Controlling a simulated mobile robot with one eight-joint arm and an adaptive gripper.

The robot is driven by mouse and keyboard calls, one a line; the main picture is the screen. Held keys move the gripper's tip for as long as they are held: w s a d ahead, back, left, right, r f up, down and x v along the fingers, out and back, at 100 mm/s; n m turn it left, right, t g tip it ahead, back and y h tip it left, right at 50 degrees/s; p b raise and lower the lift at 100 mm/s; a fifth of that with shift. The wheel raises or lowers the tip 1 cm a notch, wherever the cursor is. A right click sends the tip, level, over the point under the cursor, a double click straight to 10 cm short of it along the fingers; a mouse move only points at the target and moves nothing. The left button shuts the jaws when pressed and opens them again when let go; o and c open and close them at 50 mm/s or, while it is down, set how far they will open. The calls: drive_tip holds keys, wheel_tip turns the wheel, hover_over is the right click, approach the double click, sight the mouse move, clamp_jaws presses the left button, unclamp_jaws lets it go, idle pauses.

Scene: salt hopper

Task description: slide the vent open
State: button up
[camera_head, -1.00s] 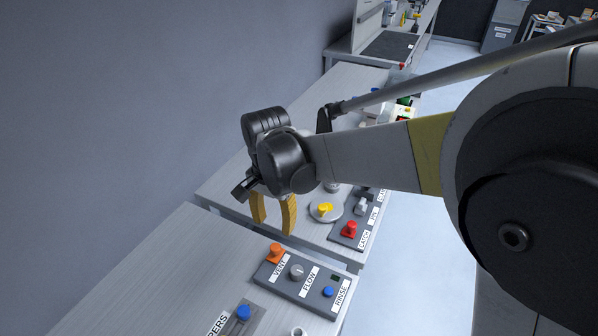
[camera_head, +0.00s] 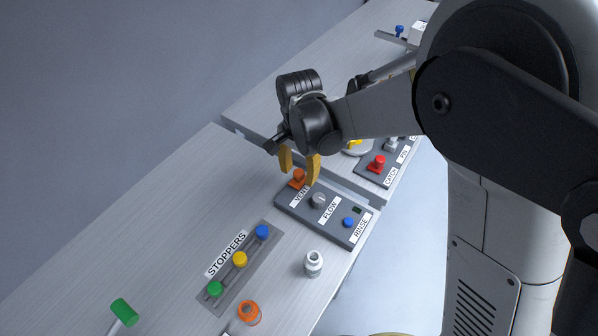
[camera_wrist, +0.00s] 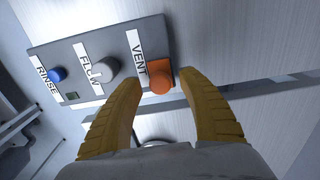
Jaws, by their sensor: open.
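The vent control is an orange knob (camera_head: 298,177) beside the VENT label at the left end of a dark grey panel (camera_head: 357,237). In the wrist view the orange vent knob (camera_wrist: 160,78) stands on its square orange base at the panel's end. My gripper (camera_head: 299,168) is open, its two yellow fingers pointing down just over the vent end of the panel. In the wrist view my gripper (camera_wrist: 160,77) has its fingertips on either side of the knob in the picture. I cannot tell whether they touch it. Part of the knob is hidden behind a finger in the head view.
The grey FLOW knob (camera_head: 319,200) and blue RINSE button (camera_head: 348,222) share the panel. A stoppers rack (camera_head: 229,278) with blue, yellow and green tops lies nearer. A red knob marked CATCH (camera_head: 379,163) stands on the adjoining table, across a gap.

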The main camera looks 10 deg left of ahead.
sight(287, 197)
clamp_jaws()
drive_tip(key=shift+s+a, duration=0.35)
drive_tip(key=shift+s, duration=0.45)
drive_tip(key=shift+s+a, duration=0.3)
drive_tip(key=shift+s, duration=0.55)
drive_tip(key=shift+s+a, duration=0.35)
drive_tip(key=shift+s, duration=0.45)
unclamp_jaws()
drive_tip(key=shift+s, duration=0.1)
drive_tip(key=shift+r, duration=0.1)
wheel_tip(287, 197, up, 12)
